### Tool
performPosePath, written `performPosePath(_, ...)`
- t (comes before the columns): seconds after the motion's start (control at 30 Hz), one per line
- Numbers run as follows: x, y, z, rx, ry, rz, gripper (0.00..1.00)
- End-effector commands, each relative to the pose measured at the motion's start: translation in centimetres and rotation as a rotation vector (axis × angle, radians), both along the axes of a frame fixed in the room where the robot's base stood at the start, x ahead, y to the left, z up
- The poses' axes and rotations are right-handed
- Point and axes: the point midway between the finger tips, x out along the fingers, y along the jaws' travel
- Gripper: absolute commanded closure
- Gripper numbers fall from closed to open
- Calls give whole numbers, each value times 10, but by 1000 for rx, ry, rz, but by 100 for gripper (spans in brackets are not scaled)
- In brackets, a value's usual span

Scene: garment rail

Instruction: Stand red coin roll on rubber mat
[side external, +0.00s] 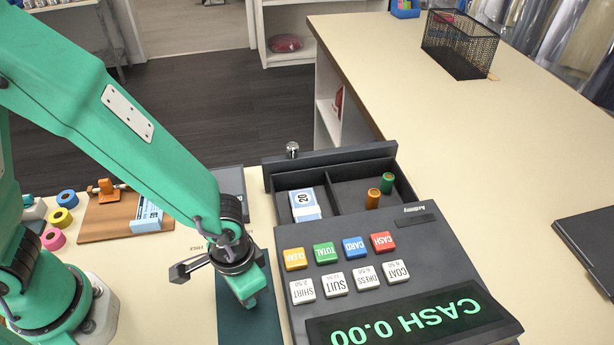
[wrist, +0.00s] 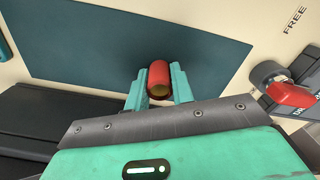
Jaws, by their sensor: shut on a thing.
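The red coin roll (wrist: 158,75) is between the two green fingers of my gripper (wrist: 160,92) in the wrist view. The fingers are shut on its sides, and one round end faces the camera. The dark teal rubber mat (wrist: 90,45) lies beyond and below it; whether the roll touches the mat I cannot tell. In the side view my gripper (side external: 250,302) points down over the mat (side external: 245,332), just left of the cash register. The roll is hidden there behind the gripper.
The cash register (side external: 410,230) stands right beside the mat. The right counter is mostly clear.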

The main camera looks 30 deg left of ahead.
Motion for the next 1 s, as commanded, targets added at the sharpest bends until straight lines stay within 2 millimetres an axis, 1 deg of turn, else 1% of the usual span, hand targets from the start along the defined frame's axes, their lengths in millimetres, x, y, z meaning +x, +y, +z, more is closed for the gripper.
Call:
performPosePath(0.03,0,0,-1,0,1,0,100)
performPosePath(0.07,0,0,-1,0,1,0,72)
performPosePath(0.1,0,0,-1,0,1,0,65)
performPosePath(0.17,0,0,-1,0,1,0,55)
performPosePath(0.47,0,0,-1,0,0,0,55)
performPosePath(0.67,0,0,5,0,-1,0,55)
performPosePath(0.87,1,-1,19,-2,-3,0,55)
performPosePath(1.0,1,-1,34,-3,-3,0,55)
